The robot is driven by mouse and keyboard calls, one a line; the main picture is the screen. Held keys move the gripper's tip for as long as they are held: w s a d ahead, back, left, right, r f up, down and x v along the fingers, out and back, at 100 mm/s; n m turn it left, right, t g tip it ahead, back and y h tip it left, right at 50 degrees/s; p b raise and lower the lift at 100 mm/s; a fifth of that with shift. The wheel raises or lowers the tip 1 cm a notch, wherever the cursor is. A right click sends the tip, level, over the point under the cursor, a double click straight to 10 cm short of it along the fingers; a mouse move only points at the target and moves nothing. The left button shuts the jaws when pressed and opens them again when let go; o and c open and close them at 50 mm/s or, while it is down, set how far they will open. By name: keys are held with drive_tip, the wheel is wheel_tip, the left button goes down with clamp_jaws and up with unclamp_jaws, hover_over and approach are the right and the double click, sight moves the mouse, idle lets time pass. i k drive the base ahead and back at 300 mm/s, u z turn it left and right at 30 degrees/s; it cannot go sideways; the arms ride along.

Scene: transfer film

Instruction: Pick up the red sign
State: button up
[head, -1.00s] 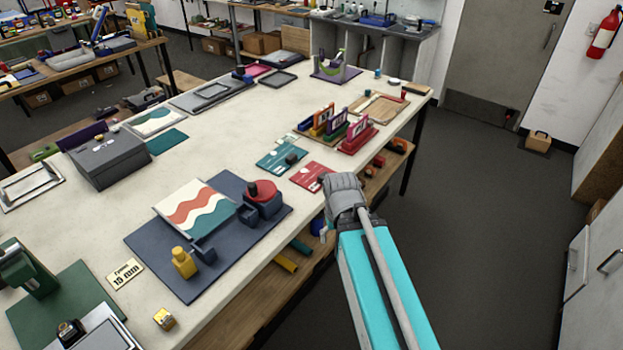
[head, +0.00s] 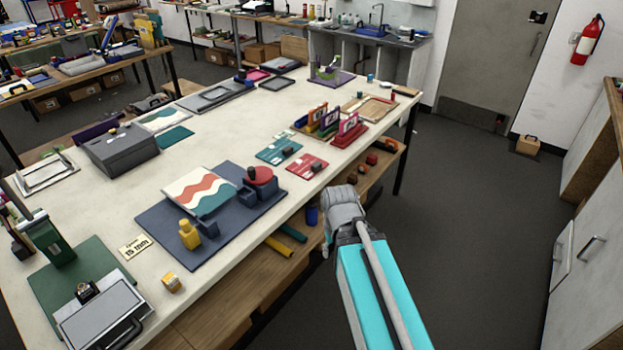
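A flat red card (head: 307,166) with pale markings and a small dark block on it lies near the right edge of the white table. Beyond it, a red upright sign on a red base (head: 349,129) stands at the end of a row of coloured upright signs. I cannot tell from the view which of these is the red sign. My gripper (head: 343,203) is seen from behind, beside the table's right edge and nearer to me than both. Its fingertips are hidden, and nothing shows held in it.
A teal card (head: 278,151) lies left of the red card. A dark blue mat (head: 161,232) holds a wavy print, a yellow bottle and a red-topped press. A wooden shelf (head: 235,302) runs below the table. The floor (head: 470,220) to the right is clear.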

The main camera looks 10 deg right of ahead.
sight(308, 166)
drive_tip(key=k, duration=0.5)
drive_tip(key=z, duration=0.7)
drive_tip(key=i, duration=1.4)
drive_tip(key=u, duration=0.85)
